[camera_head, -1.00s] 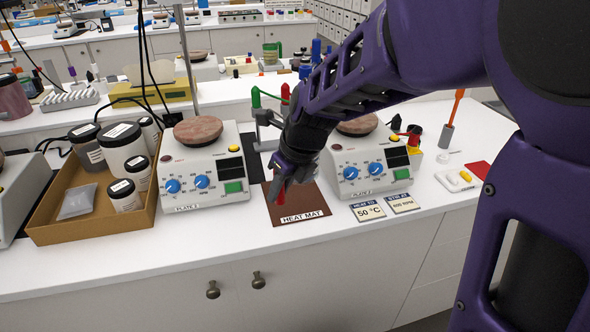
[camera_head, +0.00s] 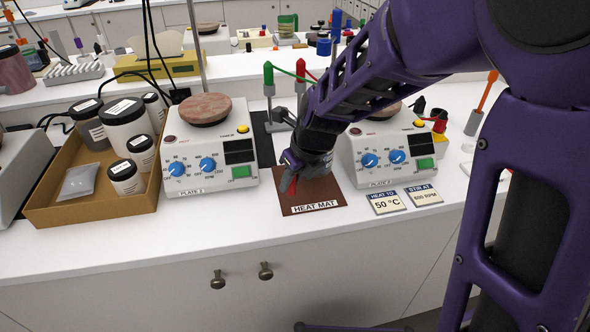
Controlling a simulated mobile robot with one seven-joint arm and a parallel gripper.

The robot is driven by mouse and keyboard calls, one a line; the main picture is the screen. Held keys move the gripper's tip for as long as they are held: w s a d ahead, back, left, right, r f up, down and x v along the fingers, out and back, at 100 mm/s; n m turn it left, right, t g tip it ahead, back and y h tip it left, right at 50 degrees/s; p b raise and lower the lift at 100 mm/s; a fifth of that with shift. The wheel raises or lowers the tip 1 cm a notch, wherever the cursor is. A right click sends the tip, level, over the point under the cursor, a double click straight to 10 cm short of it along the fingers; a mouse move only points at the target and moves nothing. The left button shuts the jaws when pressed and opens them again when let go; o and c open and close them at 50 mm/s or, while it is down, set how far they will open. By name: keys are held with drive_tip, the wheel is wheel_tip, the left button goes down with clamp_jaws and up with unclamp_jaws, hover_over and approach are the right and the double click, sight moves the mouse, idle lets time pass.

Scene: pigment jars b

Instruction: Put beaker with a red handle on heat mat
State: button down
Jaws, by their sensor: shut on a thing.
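The brown heat mat (camera_head: 329,191) lies on the white bench between two hot plates, with its label at the front edge. My gripper (camera_head: 291,180) is low over the mat's left part, pointing down. It is shut on a small red piece (camera_head: 293,186), which looks like the red handle of the beaker. The beaker's body does not show; my gripper and arm hide that spot. I cannot tell whether the beaker touches the mat.
A left hot plate (camera_head: 211,170) and a right hot plate (camera_head: 382,158) stand close on either side. Signs (camera_head: 387,202) lie at the front right. A cardboard box (camera_head: 95,207) of jars is at the left. A stand with green and red clamps (camera_head: 268,85) is behind.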

drive_tip(key=shift+f, duration=1.35)
drive_tip(key=shift+f, duration=0.15)
drive_tip(key=c, duration=0.7)
unclamp_jaws()
drive_tip(key=p+v, duration=0.5)
drive_tip(key=v, duration=0.7)
drive_tip(key=shift+p, duration=0.3)
drive_tip(key=shift+a, duration=0.1)
